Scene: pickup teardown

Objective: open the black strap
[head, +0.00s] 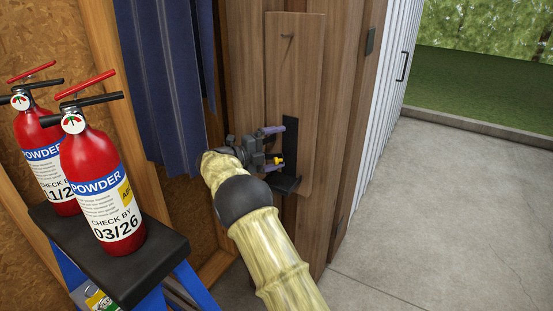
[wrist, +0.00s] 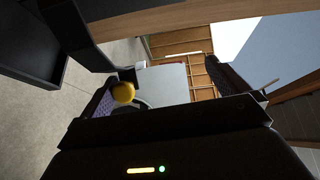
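The black strap (head: 291,139) is a dark upright strip on the wooden plank, partly hidden behind my gripper. A dark ledge (head: 284,184) juts out at its lower end. My gripper (head: 276,149) is at the strap's left side, with its two purple-padded fingers spread apart, one above the other. The wrist view also shows the gripper (wrist: 165,80) with a wide gap between the fingers and nothing clamped there. A small yellow knob (head: 278,160) shows between the fingers; in the wrist view it lies close to the left finger. I cannot tell whether finger and strap touch.
Two red fire extinguishers (head: 103,185) stand on a black-topped blue stand (head: 120,268) at the left. The concrete floor (head: 430,220) at the right is clear.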

